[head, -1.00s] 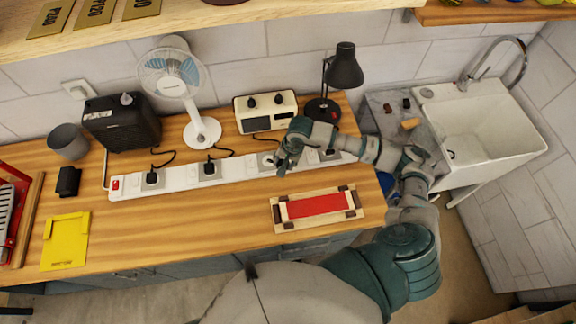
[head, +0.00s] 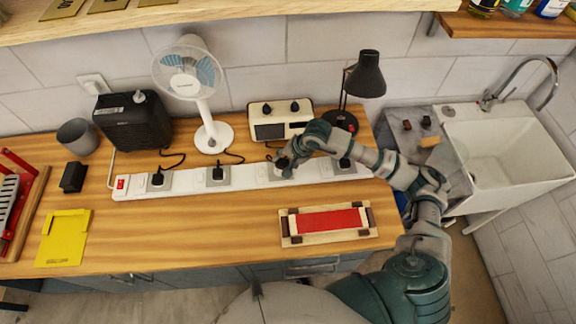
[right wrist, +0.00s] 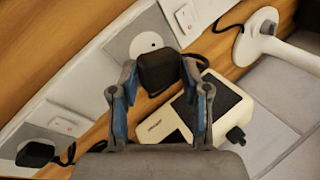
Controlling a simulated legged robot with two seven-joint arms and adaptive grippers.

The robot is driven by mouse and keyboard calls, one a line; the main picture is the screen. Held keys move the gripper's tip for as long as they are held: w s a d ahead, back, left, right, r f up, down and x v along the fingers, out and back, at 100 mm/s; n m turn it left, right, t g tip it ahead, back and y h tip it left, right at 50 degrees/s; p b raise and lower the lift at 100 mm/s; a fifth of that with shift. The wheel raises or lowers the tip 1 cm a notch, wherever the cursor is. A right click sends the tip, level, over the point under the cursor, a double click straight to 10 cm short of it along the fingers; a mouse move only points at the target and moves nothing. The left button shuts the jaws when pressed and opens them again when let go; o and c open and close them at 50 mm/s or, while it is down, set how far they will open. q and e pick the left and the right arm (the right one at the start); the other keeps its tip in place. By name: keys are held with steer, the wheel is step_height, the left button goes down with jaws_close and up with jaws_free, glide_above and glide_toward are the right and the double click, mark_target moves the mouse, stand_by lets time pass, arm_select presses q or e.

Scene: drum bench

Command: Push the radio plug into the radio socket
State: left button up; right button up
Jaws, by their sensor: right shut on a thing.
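The cream radio (head: 280,120) with two dark knobs stands at the back of the bench; it also shows in the right wrist view (right wrist: 222,102). My right gripper (head: 284,162) is over the third socket plate of the white power strip (head: 206,180). In the right wrist view, my right gripper (right wrist: 160,72) is shut on the black radio plug (right wrist: 158,70). The radio socket (right wrist: 148,43) shows as an uncovered round face just beyond the plug. The plug appears beside it, not seated; the gap's height is unclear. My left gripper is not in view.
Black plugs sit in the sockets to the left (head: 157,178) and (head: 217,173). A fan (head: 208,135), heater (head: 135,122) and black lamp (head: 366,75) stand behind the strip. A red-centred wooden frame (head: 289,238) lies in front; bare bench lies left of it.

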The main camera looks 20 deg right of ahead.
steer(key=shift+w+a+r+t+y+b, duration=0.15)
steer(key=shift+w+a+t+y+b, duration=0.25)
steer(key=shift+w+b, duration=0.6)
steer(key=shift+w+a+r, duration=0.1)
steer(key=shift+a+r, duration=0.05)
steer(key=shift+a, duration=0.05)
steer(key=shift+m+t+h+b, duration=0.4)
steer(key=shift+m+b, duration=0.3)
steer(key=shift+m, duration=0.3)
steer(key=m+h, duration=0.1)
steer(key=m+b, duration=0.1)
steer(key=m, duration=0.1)
steer(key=m+t+h, duration=0.1)
steer(key=shift+s+d+f+m+h+b, duration=0.2)
steer(key=shift+s+m+h+b, duration=0.1)
steer(key=shift+m, duration=0.1)
steer(key=m+h, duration=0.1)
steer(key=m, duration=0.1)
steer(key=shift+s+m, duration=0.1)
steer(key=shift+m, duration=0.2)
steer(key=m+h, duration=0.2)
steer(key=m, duration=0.1)
steer(key=shift+s+d+b, duration=0.1)
steer(key=shift+d+b, duration=0.1)
steer(key=shift+b, duration=0.15)
steer(key=shift+f, duration=0.2)
